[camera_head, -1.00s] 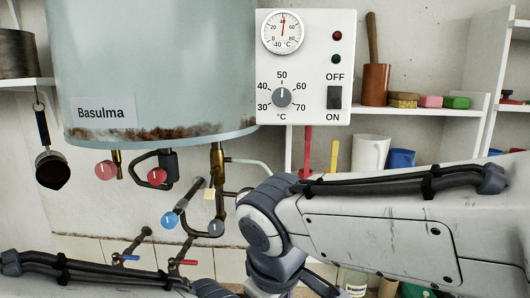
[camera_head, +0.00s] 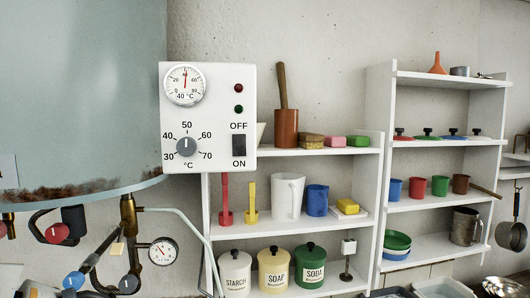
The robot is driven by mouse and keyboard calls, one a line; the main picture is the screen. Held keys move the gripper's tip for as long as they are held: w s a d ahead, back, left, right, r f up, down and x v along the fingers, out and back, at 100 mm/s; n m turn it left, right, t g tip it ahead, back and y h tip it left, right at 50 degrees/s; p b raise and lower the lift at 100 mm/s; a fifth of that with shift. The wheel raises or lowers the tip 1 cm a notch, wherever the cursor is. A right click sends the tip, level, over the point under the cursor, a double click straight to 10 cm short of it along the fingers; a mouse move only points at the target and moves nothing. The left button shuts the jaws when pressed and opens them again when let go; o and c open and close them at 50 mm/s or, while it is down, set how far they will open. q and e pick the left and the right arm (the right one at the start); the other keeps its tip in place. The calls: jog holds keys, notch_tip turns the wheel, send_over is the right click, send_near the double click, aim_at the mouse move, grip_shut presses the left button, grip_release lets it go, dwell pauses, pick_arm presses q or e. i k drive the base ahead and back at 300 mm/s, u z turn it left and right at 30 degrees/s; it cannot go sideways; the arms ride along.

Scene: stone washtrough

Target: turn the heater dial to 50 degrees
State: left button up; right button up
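The heater dial (camera_head: 186,146) is a round grey knob on the white heater panel (camera_head: 206,69). Its light pointer mark points straight up, at the 50 on the printed scale from 30 to 70. Above it a thermometer gauge (camera_head: 184,84) is marked 40 °C, with its red needle close to upright. A dark switch (camera_head: 239,145) sits between OFF and ON. Neither of my grippers is in view, and nothing touches the dial.
The heater tank (camera_head: 80,90) stands left, with pipes, taps and a pressure gauge (camera_head: 163,251) below. A white shelf unit (camera_head: 374,180) at the right holds mugs, a mallet (camera_head: 285,125), soaps and storage jars (camera_head: 273,268). The space before the panel looks clear.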

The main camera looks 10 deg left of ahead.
aim_at(187, 147)
jog(key=z, duration=1.9)
jog(key=k, duration=0.5)
jog(key=u, duration=2.25)
